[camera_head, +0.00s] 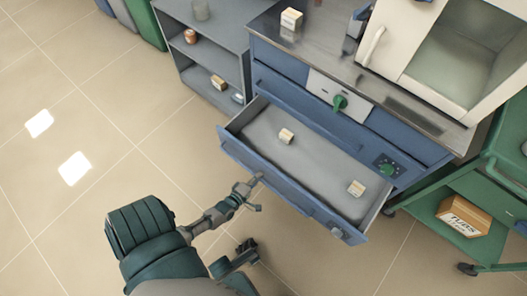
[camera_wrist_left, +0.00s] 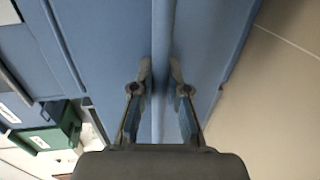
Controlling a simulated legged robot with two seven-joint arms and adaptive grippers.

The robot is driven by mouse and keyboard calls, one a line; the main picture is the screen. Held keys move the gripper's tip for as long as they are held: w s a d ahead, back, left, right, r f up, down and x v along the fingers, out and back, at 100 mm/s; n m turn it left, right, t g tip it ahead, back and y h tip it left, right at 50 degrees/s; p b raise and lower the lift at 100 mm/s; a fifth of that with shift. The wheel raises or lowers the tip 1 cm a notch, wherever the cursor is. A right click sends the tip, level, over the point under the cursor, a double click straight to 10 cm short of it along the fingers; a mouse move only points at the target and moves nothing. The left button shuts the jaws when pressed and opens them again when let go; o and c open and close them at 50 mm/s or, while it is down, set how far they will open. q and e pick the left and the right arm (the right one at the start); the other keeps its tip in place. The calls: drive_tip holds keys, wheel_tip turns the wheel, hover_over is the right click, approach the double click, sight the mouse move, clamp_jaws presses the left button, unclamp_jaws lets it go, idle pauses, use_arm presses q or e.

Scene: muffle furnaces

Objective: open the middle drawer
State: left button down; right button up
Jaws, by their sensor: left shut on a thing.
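The blue drawer (camera_head: 290,198) of the cabinet stands pulled well out, and its grey inside shows.
A white furnace (camera_head: 385,50) with an open chamber stands on the metal worktop (camera_head: 330,50). A grey shelf (camera_head: 205,55) stands to the left and a green cart (camera_head: 480,185) with a cardboard box (camera_head: 463,217) to the right. The tiled floor (camera_head: 70,110) at left is clear.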

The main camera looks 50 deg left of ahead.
use_arm(q)
drive_tip(key=shift+s+d+f, duration=0.1)
drive_tip(key=shift+s+d, duration=0.1)
drive_tip(key=shift+s, duration=0.4)
drive_tip(key=shift+s+d+f, duration=0.1)
drive_tip(key=shift+s+d, duration=0.1)
drive_tip(key=shift+s, duration=0.4)
drive_tip(key=shift+s+d+f, duration=0.1)
drive_tip(key=shift+s+d, duration=0.1)
drive_tip(key=shift+s, duration=0.4)
drive_tip(key=c, duration=1.2)
unclamp_jaws()
drive_tip(key=shift+o, duration=0.2)
drive_tip(key=shift+w+r, duration=0.1)
drive_tip(key=shift+r, duration=0.05)
drive_tip(key=shift+a, duration=0.1)
drive_tip(key=v, duration=1.2)
drive_tip(key=shift+p, duration=0.3)
